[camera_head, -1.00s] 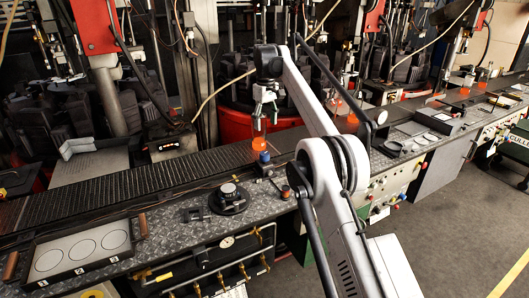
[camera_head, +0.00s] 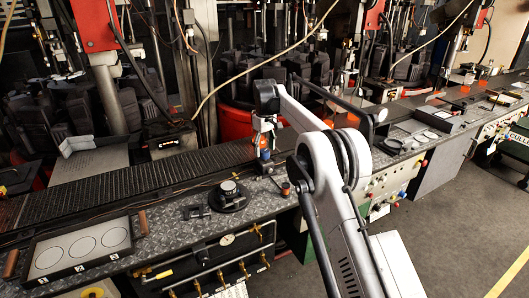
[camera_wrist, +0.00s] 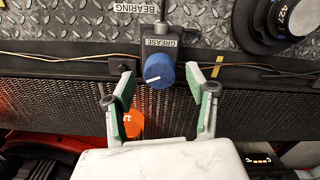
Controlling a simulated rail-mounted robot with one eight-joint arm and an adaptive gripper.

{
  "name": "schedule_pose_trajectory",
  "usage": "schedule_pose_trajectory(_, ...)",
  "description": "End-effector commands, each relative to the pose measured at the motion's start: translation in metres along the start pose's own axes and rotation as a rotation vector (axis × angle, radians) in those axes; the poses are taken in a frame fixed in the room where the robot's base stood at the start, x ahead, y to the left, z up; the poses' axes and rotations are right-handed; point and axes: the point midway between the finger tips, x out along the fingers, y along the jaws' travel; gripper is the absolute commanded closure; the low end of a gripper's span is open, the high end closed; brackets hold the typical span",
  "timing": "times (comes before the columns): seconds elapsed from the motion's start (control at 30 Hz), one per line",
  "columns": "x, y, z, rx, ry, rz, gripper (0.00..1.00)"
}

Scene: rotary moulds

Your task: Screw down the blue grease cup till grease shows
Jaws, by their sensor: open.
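The blue grease cup (camera_wrist: 159,68) is a round blue knob with a white pointer line. It sits on a grey block labelled GREASE (camera_wrist: 160,41) in the wrist view. In the wrist view my gripper (camera_wrist: 161,74) is open, with one green-padded finger on each side of the cup and gaps visible between pads and cup. Whether the fingertips reach down to the cup's height is hard to tell. No grease is visible.
A small label reads BEARING (camera_wrist: 150,7). A dark dial (camera_wrist: 282,20) stands to the upper right in the wrist view. A ribbed conveyor (camera_head: 130,183) runs behind the bench.

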Motion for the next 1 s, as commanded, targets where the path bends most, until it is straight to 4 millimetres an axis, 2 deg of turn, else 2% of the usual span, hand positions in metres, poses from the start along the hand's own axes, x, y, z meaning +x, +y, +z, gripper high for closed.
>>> schedule_pose_trajectory(0.2, 0.016, 0.0, 0.0, 0.0, 0.0, 0.0, 0.48)
schedule_pose_trajectory(0.5, 0.018, 0.0, 0.0, 0.0, 0.0, 0.0, 0.48)
schedule_pose_trajectory(0.83, 0.018, 0.0, 0.0, 0.0, 0.0, 0.0, 0.91)
schedule_pose_trajectory(0.87, 0.018, 0.0, 0.0, 0.0, 0.0, 0.0, 0.93)
schedule_pose_trajectory(1.0, 0.018, 0.0, 0.0, 0.006, 0.0, 0.0, 0.93)
